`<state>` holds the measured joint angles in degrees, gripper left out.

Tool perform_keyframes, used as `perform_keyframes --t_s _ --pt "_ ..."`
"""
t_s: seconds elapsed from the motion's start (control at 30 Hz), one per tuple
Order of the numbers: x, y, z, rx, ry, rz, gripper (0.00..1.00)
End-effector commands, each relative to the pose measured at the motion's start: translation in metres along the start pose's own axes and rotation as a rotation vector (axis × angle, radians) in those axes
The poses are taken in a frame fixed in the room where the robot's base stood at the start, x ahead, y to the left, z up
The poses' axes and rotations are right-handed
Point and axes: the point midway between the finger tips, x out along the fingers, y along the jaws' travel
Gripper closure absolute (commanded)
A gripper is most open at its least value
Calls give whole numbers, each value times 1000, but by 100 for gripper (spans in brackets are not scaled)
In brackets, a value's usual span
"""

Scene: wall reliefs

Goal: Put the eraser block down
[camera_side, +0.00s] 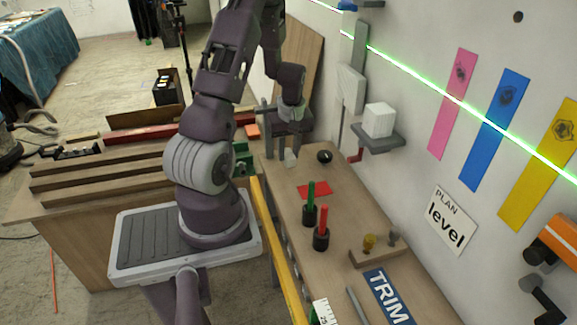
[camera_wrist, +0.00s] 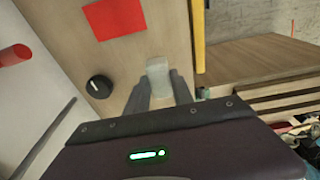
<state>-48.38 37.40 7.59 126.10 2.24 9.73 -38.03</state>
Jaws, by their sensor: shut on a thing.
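The eraser block is a small pale grey-white block. In the side view the eraser block (camera_side: 290,158) shows at the lower end of my gripper (camera_side: 289,149), low over the far end of the wooden bench. In the wrist view the eraser block (camera_wrist: 158,67) sits between the two dark fingertips of my gripper (camera_wrist: 160,85), which is shut on it. Its lower face is hidden, so I cannot tell whether it touches the bench top (camera_wrist: 150,40). A flat red square (camera_side: 314,190) lies on the bench, apart from the block.
A black knob (camera_side: 324,156) is beside the block. A green marker (camera_side: 310,205) and a red marker (camera_side: 322,230) stand in dark holders nearer the camera. A wall shelf (camera_side: 378,140) carries a white cube (camera_side: 378,119). A yellow bar (camera_side: 275,240) runs along the bench's left edge.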

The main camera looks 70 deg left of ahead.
Motion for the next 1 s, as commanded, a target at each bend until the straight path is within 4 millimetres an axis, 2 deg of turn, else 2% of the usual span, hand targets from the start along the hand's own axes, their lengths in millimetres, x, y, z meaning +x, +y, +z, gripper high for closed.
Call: perform_keyframes --t_s 0.1,0.2,0.57,0.6,0.7,1.0 --pt "26 -1 5 1 -5 -4 100" --pt "40 -1 6 -1 -2 -2 100" --pt "45 0 6 0 0 0 100" --pt "45 0 6 0 1 0 66" --pt "45 0 6 0 1 0 50" --pt "44 0 6 0 1 0 50"
